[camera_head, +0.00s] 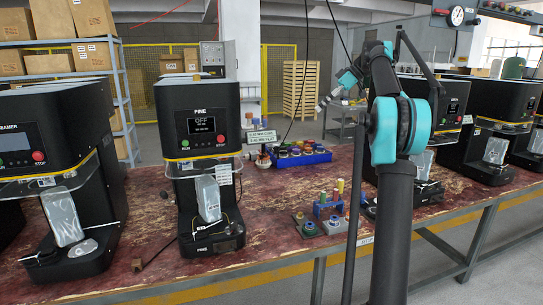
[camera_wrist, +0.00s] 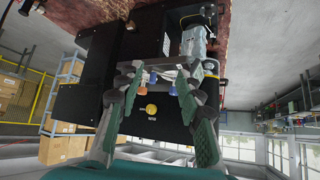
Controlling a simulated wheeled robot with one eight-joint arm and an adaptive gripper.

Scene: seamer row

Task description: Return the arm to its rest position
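My arm, black with teal joints, rises on the right of the head view, with my gripper (camera_head: 325,101) small at its end, above and behind the table (camera_head: 145,205). In the wrist view my gripper (camera_wrist: 161,80) shows two green-padded fingers spread apart. The gap between them shows no held object, only a black machine (camera_wrist: 150,108) with a yellow knob (camera_wrist: 151,109) beyond. Whether the fingers touch the machine cannot be told. The rest position itself is not marked in either view.
Black seamers stand along the red worn table: one at far left (camera_head: 62,112), one marked FINE (camera_head: 202,105), others at right (camera_head: 492,115). A blue tray (camera_head: 318,157) of small parts and a small fixture (camera_head: 327,212) sit between. Shelves of boxes (camera_head: 52,63) stand behind left.

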